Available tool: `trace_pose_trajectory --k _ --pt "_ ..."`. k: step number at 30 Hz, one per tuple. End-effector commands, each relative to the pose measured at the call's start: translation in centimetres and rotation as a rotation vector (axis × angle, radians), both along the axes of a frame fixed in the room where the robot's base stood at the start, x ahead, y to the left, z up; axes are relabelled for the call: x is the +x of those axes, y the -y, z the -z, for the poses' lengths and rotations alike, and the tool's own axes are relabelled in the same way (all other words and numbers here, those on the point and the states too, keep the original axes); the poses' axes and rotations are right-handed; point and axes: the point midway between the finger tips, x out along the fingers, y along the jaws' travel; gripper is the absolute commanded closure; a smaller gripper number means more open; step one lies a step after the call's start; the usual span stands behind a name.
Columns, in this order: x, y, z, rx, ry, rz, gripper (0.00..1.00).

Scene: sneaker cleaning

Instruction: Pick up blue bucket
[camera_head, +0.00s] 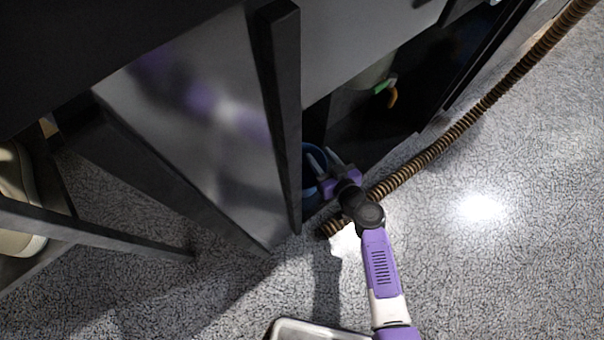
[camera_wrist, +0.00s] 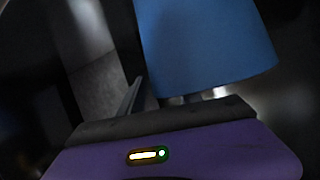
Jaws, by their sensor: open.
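The blue bucket (camera_wrist: 205,42) fills the upper middle and right of the wrist view, close in front of my gripper (camera_wrist: 178,95). In the head view only a small dark blue part of the bucket (camera_head: 309,181) shows, at the cabinet opening beside the open door's edge; the door hides the rest. My gripper (camera_head: 322,164) is at that opening, right at the bucket. Its jaws are open. The fingers are dark and partly hidden, so I cannot tell whether they touch the bucket or have its wall between them.
The open dark cabinet door (camera_head: 282,110) stands just left of my gripper. A ribbed brown hose (camera_head: 470,118) runs across the floor beneath my arm. A green and orange item (camera_head: 388,90) is inside the cabinet. Beige shoes (camera_head: 18,195) sit on a rack at left.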

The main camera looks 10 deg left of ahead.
Motion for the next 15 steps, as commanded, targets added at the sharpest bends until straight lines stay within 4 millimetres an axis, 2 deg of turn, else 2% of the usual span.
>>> trace_pose_trajectory --k 9,11,15 --pt "0.48 -0.42 0.25 0.001 -0.001 0.000 0.59" --pt "0.48 -0.42 0.25 0.000 0.000 0.000 0.69" --pt "0.48 -0.41 0.25 0.000 0.000 0.000 0.97"
